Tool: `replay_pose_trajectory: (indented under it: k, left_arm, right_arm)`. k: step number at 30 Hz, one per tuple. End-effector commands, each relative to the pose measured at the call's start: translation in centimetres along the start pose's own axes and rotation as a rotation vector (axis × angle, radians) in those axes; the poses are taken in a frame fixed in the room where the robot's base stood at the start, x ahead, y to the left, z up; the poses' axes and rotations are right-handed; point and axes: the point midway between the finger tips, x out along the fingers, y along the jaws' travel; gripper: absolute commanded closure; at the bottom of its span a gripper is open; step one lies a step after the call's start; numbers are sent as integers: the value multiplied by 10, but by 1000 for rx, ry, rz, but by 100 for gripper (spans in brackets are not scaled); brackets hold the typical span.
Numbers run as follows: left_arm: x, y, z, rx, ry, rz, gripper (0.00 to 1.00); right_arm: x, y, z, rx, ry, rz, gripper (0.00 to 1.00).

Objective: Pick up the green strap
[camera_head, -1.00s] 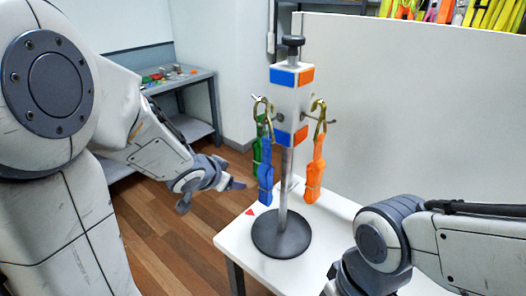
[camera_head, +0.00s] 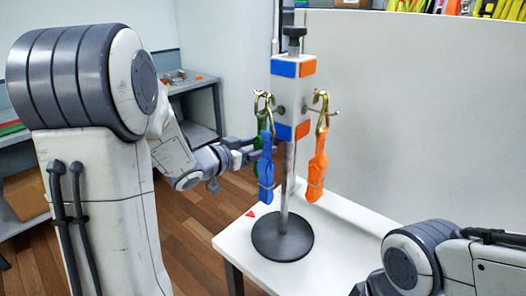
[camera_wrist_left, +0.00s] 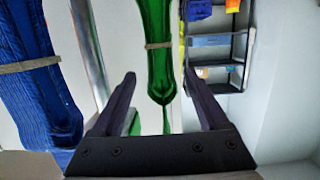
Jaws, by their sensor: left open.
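The green strap (camera_head: 257,144) hangs from a hook on the stand, mostly hidden behind the blue strap (camera_head: 266,175) in the head view. In the left wrist view the green strap (camera_wrist_left: 156,60) hangs ahead with a tan band around it. My left gripper (camera_head: 248,150) is close beside it from the left. In the left wrist view my left gripper (camera_wrist_left: 158,82) is open and empty-looking, with the strap's lower end appearing between its fingers. I cannot tell how deep the strap sits. My right gripper is out of view.
The stand has a blue-and-orange block head (camera_head: 293,98), a grey pole and round base (camera_head: 282,240) on a white table (camera_head: 335,220). An orange strap (camera_head: 316,175) hangs at right. The blue strap (camera_wrist_left: 38,85) is close left of my left gripper. A panel (camera_head: 420,110) stands behind.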

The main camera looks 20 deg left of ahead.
Motion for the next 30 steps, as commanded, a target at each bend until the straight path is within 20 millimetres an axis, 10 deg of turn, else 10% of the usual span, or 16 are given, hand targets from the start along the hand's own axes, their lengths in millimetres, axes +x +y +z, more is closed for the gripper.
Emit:
replay_pose_trajectory:
  k: [20,26,30]
  left_arm:
    - [53,-2,1,0,0,-1,23]
    - [53,-2,1,0,0,-1,99]
    - [53,-2,1,0,0,-1,100]
  right_arm:
    - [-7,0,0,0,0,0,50]
    - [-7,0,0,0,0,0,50]
    - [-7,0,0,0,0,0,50]
